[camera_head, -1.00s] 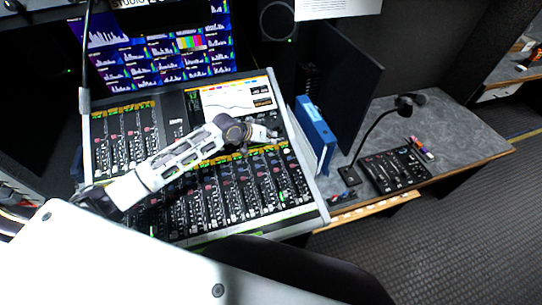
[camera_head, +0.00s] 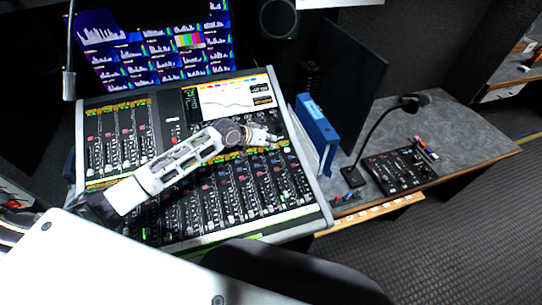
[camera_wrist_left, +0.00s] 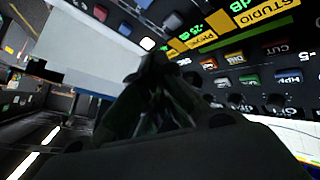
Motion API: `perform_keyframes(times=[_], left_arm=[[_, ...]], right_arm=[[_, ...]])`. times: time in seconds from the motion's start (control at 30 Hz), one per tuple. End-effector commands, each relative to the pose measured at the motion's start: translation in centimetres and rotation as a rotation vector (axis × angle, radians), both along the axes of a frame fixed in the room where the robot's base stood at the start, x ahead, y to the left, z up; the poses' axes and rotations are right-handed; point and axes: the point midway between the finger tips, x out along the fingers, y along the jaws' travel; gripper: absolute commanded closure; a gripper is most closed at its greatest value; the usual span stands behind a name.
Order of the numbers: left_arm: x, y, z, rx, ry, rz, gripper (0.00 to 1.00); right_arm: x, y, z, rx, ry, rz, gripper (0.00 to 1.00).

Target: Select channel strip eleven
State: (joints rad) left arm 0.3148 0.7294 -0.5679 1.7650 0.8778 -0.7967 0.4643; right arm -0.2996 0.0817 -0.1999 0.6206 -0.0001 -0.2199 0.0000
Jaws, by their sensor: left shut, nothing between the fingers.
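The mixing console (camera_head: 325,215) stands in front of me, with rows of channel strips and faders. My left arm reaches across it from the left. My left gripper (camera_head: 272,138) is shut and empty at the upper right of the lower strip bank, by the row of small strip displays. In the left wrist view the shut fingers (camera_wrist_left: 155,65) are close to the console's yellow and green strip labels (camera_wrist_left: 200,38) and coloured buttons. I cannot read which strip number they are at, nor tell if they touch. My right gripper is not in view.
A blue binder (camera_head: 317,130) stands just right of the console, beside a dark upright panel (camera_head: 345,85). A gooseneck microphone (camera_head: 412,103) and a small control box (camera_head: 400,170) sit on the grey counter. A screen with meters is behind the console.

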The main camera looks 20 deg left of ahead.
Motion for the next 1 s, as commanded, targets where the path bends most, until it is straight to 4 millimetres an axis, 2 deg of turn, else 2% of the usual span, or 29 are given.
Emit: perform_keyframes(times=[0.1,0.3,1.0], left_arm=[[0.1,0.0,-1.2,-0.001,0.003,0.001,1.00],[0.2,0.1,-2.1,-0.001,0.003,0.001,1.00],[0.2,0.1,-2.2,-0.001,0.001,0.000,1.00]], right_arm=[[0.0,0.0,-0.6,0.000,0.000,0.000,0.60],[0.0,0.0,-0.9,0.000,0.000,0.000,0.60],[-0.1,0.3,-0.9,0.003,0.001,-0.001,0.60]])
